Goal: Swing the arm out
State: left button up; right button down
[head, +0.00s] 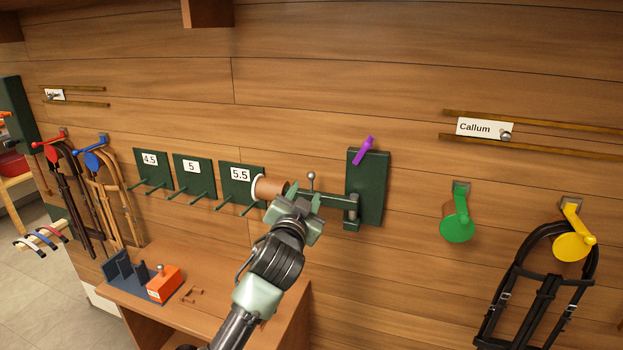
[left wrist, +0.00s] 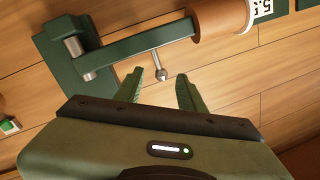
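The green swing arm (head: 334,200) is hinged on a dark green wall plate (head: 372,180) and reaches left from it. A brown cylinder with a pale rim (head: 270,188) sits at its far end, in front of the 5.5 panel. A small ball-topped metal knob (head: 311,176) stands out from the arm. My left gripper (head: 304,198) is just below the arm. In the left wrist view my left gripper (left wrist: 160,90) has its fingers apart, with the knob (left wrist: 161,74) just beyond the gap between the tips, and the arm (left wrist: 145,40) behind. My right gripper is out of view.
A purple lever (head: 364,150) tops the wall plate. Green panels with pegs (head: 192,174) are to the left. A wooden bench (head: 217,285) with an orange block (head: 164,284) is below. Green (head: 457,226) and yellow (head: 574,245) hooks are on the right wall.

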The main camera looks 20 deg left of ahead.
aim_at(310, 179)
pick_arm(q)
jog(key=w, duration=0.2)
jog(key=w+p, duration=0.1)
jog(key=w, duration=0.1)
jog(key=w+r, duration=0.1)
jog(key=w, duration=0.1)
jog(key=shift+w+a+r+p, duration=0.1)
jog(key=shift+w+a+p, duration=0.2)
jog(key=shift+a, duration=0.1)
jog(key=shift+w, duration=0.65)
grip_shut()
jog(key=shift+a, duration=0.1)
dwell(0.4)
